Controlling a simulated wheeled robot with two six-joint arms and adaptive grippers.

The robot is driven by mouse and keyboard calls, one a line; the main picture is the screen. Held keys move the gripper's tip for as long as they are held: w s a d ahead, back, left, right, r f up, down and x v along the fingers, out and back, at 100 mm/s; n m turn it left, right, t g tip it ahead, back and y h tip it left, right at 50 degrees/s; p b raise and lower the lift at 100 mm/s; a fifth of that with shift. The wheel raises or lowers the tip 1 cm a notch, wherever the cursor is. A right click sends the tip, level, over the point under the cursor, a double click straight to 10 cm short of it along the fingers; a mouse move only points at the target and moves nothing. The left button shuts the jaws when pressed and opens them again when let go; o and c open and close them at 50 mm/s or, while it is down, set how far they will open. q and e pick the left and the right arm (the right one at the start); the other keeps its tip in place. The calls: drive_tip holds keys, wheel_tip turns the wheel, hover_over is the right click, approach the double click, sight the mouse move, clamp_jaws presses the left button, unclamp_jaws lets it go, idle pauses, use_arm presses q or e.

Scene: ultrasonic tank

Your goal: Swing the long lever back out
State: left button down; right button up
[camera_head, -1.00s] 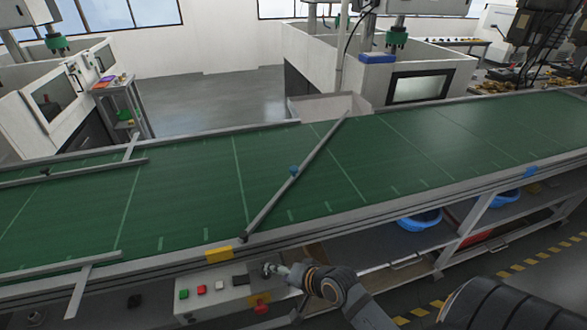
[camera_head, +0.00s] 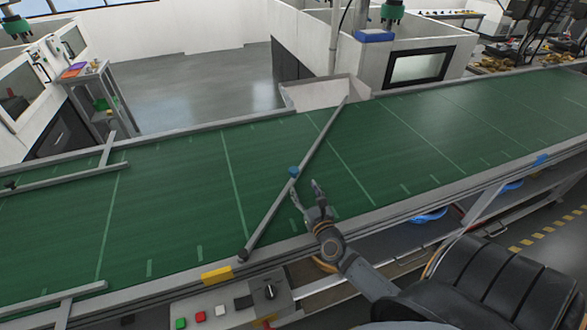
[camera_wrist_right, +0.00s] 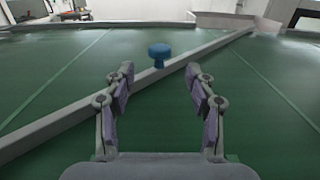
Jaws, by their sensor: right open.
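The long lever (camera_head: 316,152) is a grey bar lying diagonally across the green conveyor belt (camera_head: 180,200). Its near end is at a dark pivot on the front rail, and its far end is by the pale chute at the back edge. A blue knob (camera_head: 293,171) stands up from the lever near its middle. My right gripper (camera_head: 307,190) is open and empty over the belt, just right of the knob. In the right wrist view the blue knob (camera_wrist_right: 159,55) is ahead of the open fingers (camera_wrist_right: 162,84), apart from them. My left gripper is out of view.
A control box with coloured buttons (camera_head: 200,316) and a black rotary knob (camera_head: 269,291) hangs below the front rail. Fixed grey guide bars (camera_head: 65,176) lie at the belt's left. The belt right of the lever is clear.

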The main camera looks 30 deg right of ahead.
sight(296, 174)
drive_tip(key=x, duration=0.4)
drive_tip(key=shift+w+p, duration=0.25)
drive_tip(key=shift+p, duration=0.05)
drive_tip(key=x, duration=0.4)
drive_tip(key=shift+w+d+f, duration=0.1)
drive_tip(key=shift+w+f, duration=0.1)
drive_tip(key=shift+w, duration=0.4)
drive_tip(key=shift+w+d, duration=0.1)
drive_tip(key=shift+c, duration=0.3)
drive_tip(key=c, duration=0.7)
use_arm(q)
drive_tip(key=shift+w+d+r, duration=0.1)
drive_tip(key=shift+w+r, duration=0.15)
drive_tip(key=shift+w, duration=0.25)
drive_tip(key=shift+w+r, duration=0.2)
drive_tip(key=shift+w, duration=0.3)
use_arm(e)
clamp_jaws()
